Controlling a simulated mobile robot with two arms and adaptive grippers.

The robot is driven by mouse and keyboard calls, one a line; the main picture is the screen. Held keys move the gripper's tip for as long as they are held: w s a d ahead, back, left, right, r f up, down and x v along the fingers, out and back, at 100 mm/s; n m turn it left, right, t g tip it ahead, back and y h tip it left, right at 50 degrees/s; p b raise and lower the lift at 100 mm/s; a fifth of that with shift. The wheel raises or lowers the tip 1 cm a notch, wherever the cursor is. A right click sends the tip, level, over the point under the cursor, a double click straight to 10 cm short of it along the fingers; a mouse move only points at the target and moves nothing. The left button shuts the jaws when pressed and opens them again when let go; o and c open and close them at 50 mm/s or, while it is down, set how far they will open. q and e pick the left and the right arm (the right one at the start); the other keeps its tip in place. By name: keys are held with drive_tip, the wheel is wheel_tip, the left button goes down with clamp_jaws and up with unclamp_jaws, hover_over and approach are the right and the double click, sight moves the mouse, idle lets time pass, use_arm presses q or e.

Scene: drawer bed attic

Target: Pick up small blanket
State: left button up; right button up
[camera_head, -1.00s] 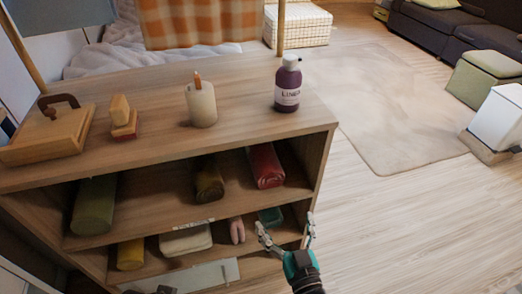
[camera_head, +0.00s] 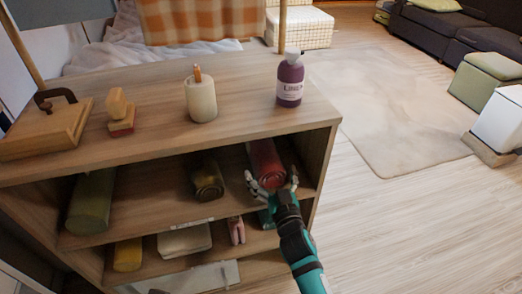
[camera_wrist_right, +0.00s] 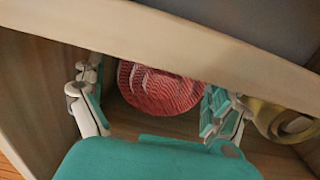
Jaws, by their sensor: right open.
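A red rolled blanket (camera_head: 265,163) lies on the upper shelf of the wooden shelf unit, at its right end. My right gripper (camera_head: 271,182) is open at the front end of this roll, with a finger on either side of it. In the right wrist view the round end of the red roll (camera_wrist_right: 160,88) shows between the two spread fingers (camera_wrist_right: 150,110), under the edge of the top board. I cannot tell whether the fingers touch it. My left gripper is not clearly in view.
A dark olive roll (camera_head: 207,178) and a green roll (camera_head: 91,203) lie on the same shelf. Open floor lies to the right.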

drive_tip(key=shift+w+a, duration=0.2)
drive_tip(key=shift+w, duration=0.35)
drive_tip(key=c, duration=1.1)
drive_tip(key=shift+c, duration=0.3)
